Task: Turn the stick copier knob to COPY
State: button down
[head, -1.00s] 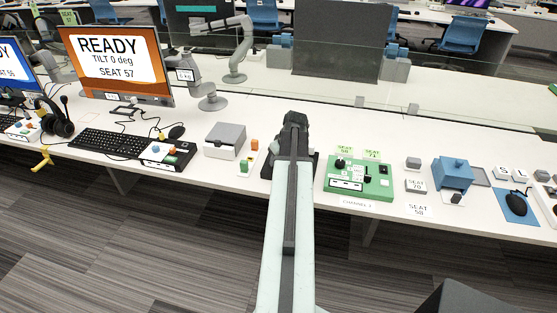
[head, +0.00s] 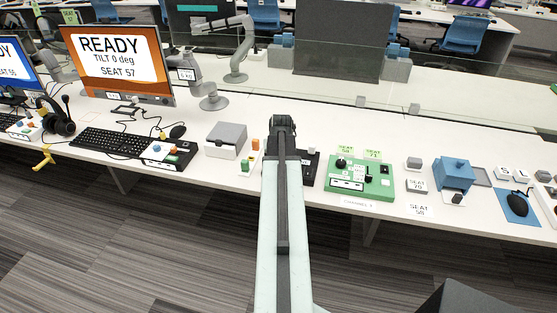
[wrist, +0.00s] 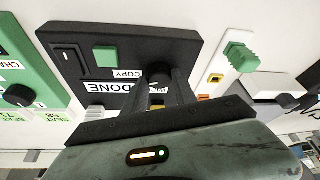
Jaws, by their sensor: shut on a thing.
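The stick copier is a black box (wrist: 122,42); it also shows in the head view (head: 312,165), mostly hidden behind my arm. Its top has a green square (wrist: 105,57), a dark switch (wrist: 70,60), a COPY label (wrist: 128,74) and an upside-down DONE label (wrist: 110,88). My gripper (wrist: 163,82) is over the copier with its two fingers shut on the dark knob (wrist: 158,69). The fingers hide most of the knob, so which way it points cannot be told. In the head view, my gripper (head: 283,124) is seen from behind.
A green panel (head: 375,187) with a black knob stands right of the copier. A white strip (head: 247,165) with a green stick and a grey-lidded box (head: 226,137) stand to its left. A clear divider runs behind, above the white table (head: 330,128).

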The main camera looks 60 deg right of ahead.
jog(key=shift+s, duration=0.1)
jog(key=c, duration=1)
grip_release()
jog(key=p+v, duration=0.7)
jog(key=shift+a+r, duration=0.2)
jog(key=shift+r, duration=0.15)
